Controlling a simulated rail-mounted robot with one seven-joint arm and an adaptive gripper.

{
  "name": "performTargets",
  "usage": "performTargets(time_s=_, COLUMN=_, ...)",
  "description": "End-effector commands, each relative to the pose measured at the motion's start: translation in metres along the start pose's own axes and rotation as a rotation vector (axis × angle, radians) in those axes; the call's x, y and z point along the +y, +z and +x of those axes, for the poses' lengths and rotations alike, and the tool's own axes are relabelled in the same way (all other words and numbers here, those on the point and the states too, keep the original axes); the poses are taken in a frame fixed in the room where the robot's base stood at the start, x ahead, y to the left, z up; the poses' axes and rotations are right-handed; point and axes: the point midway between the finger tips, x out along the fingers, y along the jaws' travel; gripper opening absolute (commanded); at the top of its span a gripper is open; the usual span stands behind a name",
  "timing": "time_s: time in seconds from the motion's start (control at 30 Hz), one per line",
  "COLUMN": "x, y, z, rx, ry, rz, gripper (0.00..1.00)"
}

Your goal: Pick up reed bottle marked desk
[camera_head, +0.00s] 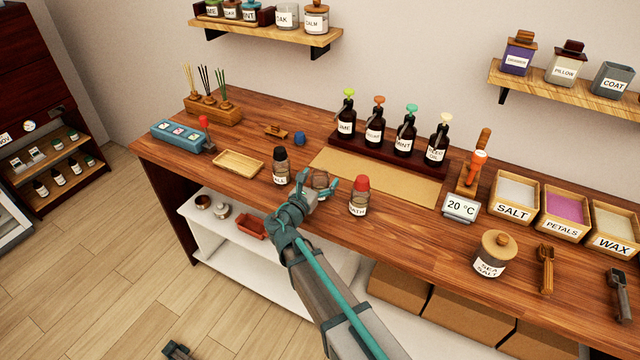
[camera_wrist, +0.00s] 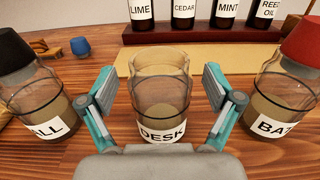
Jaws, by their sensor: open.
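The reed bottle marked DESK (camera_wrist: 160,98) is a clear, capless glass jar with pale liquid inside, standing upright on the wooden counter. In the wrist view it sits between the two fingers of my gripper (camera_wrist: 160,102), which is open. A gap shows on each side of the glass. In the head view the bottle (camera_head: 321,180) is partly hidden behind my gripper (camera_head: 309,190). To its left stands a similar bottle with a black cap (camera_wrist: 32,95), its label ending in "LL". To its right stands one with a red cap (camera_wrist: 282,90), its label starting "BAT".
A wooden tray (camera_head: 239,163) and a small blue cup (camera_head: 299,138) lie to the left. The capped bottles stand close on both sides of my gripper.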

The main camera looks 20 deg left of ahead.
Motion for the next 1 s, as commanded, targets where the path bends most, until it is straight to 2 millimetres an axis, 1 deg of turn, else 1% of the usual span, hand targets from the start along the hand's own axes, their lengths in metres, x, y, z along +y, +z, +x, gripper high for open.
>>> performTargets(time_s=0.03, x=-0.0001, y=-0.0001, z=-0.0003, rx=0.000, ry=0.000, rz=0.000, gripper=0.90)
performTargets(time_s=0.07, x=-0.0001, y=-0.0001, z=-0.0003, rx=0.000, ry=0.000, rz=0.000, gripper=0.87)
performTargets(time_s=0.4, x=0.0000, y=0.0001, z=-0.0005, rx=0.000, ry=0.000, rz=0.000, gripper=0.30)
performTargets(time_s=0.47, x=0.0000, y=0.0001, z=-0.0005, rx=0.000, ry=0.000, rz=0.000, gripper=0.20)
performTargets(time_s=0.5, x=-0.0001, y=0.0005, z=-0.0005, rx=-0.001, ry=0.000, rz=0.000, gripper=0.17)
performTargets(time_s=0.83, x=-0.0001, y=0.0019, z=-0.0006, rx=-0.001, ry=0.000, rz=0.000, gripper=0.17)
performTargets(time_s=1.0, x=-0.0002, y=0.0081, z=-0.0006, rx=-0.002, ry=0.000, rz=0.002, gripper=0.17)
